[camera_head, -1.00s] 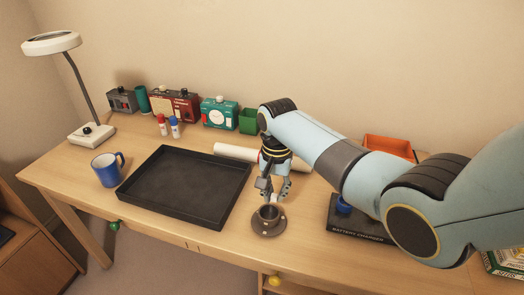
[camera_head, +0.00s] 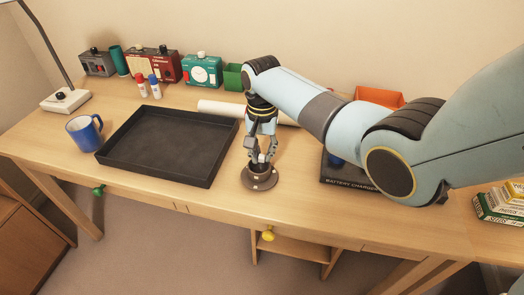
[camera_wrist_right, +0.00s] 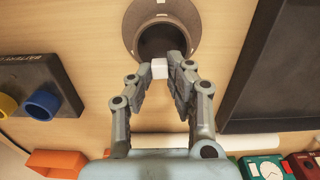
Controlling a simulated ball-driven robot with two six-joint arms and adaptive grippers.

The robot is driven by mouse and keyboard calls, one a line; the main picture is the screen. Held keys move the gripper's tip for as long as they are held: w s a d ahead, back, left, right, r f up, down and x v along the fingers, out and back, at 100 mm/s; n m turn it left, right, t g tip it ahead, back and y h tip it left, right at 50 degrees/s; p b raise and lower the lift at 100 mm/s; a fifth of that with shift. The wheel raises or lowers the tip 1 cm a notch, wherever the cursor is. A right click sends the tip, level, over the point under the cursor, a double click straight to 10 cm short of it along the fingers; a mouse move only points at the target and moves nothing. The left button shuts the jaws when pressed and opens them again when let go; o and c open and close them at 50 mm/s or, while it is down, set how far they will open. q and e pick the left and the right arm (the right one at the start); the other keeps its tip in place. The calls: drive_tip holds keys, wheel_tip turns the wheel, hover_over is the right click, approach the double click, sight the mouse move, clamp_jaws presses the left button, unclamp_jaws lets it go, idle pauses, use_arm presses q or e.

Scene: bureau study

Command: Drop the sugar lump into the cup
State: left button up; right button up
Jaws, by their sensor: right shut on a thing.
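A small white sugar lump (camera_wrist_right: 159,69) is held between the fingertips of my right gripper (camera_wrist_right: 161,76). In the head view, the lump (camera_head: 261,158) shows between the fingers of my right gripper (camera_head: 263,156), just above the brown cup (camera_head: 257,171). The cup stands upright on a round brown saucer-like base (camera_head: 249,184). In the wrist view, the lump overlaps the edge of the cup's dark opening (camera_wrist_right: 160,42), and the fingertips cover part of the rim. The exact height of the lump over the rim cannot be told. My left gripper is out of view.
A black tray (camera_head: 118,163) lies left of the cup, with a blue mug (camera_head: 83,133) beyond it. A white roll (camera_head: 220,108) lies behind. A battery charger (camera_head: 345,178) and an orange bin (camera_head: 378,97) are at right. Bare desk lies in front of the tray.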

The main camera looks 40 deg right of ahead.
sight(262, 155)
drive_tip(key=o, duration=0.7)
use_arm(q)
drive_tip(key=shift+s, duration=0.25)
use_arm(e)
drive_tip(key=shift+o, duration=0.3)
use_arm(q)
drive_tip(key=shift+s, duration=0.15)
use_arm(e)
drive_tip(key=shift+r, duration=0.15)
wheel_tip(262, 155, up, 12)
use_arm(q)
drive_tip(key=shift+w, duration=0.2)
